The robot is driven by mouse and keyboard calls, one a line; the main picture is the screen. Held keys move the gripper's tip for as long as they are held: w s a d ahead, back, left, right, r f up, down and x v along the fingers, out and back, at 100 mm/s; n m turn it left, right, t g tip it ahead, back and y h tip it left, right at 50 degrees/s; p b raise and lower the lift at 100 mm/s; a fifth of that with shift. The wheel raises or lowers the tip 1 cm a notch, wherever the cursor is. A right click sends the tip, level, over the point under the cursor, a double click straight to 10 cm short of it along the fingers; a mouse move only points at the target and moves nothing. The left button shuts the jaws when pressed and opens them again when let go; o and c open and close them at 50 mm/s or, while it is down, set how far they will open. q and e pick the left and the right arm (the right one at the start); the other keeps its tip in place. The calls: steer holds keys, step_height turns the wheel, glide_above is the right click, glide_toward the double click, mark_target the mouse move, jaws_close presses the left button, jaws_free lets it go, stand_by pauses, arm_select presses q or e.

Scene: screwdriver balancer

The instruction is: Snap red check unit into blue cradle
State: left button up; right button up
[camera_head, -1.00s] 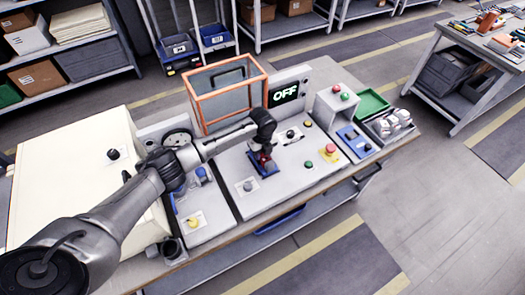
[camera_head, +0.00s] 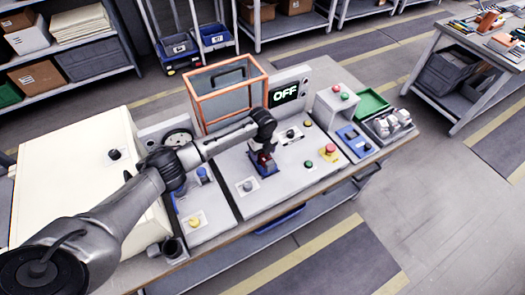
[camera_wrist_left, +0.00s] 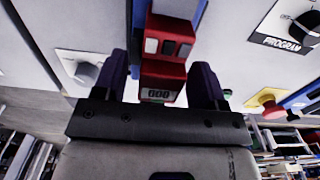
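The red check unit (camera_wrist_left: 165,55), with a small display reading like "000", sits between the blue side walls of the blue cradle (camera_wrist_left: 199,14) in the left wrist view. Whether it is fully seated cannot be told. In the head view the red unit (camera_head: 262,157) shows small at the blue cradle (camera_head: 268,170) on the grey panel. My left gripper (camera_wrist_left: 158,80) has one finger on each side of the unit, with a visible gap at the left finger, so it looks open. It also shows in the head view (camera_head: 262,146). My right gripper is not in view.
A screen (camera_head: 285,94) reads OFF behind the panel. An orange-framed clear box (camera_head: 228,98) stands behind my arm. A red button (camera_head: 330,149), a green button (camera_head: 309,163) and knobs surround the cradle. A green tray (camera_head: 369,103) lies at the right.

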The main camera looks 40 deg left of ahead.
arm_select(q)
step_height(320, 180, up, 14)
steer(key=shift+f+p, duration=0.15)
steer(key=shift+p, duration=0.5)
stand_by(0.4)
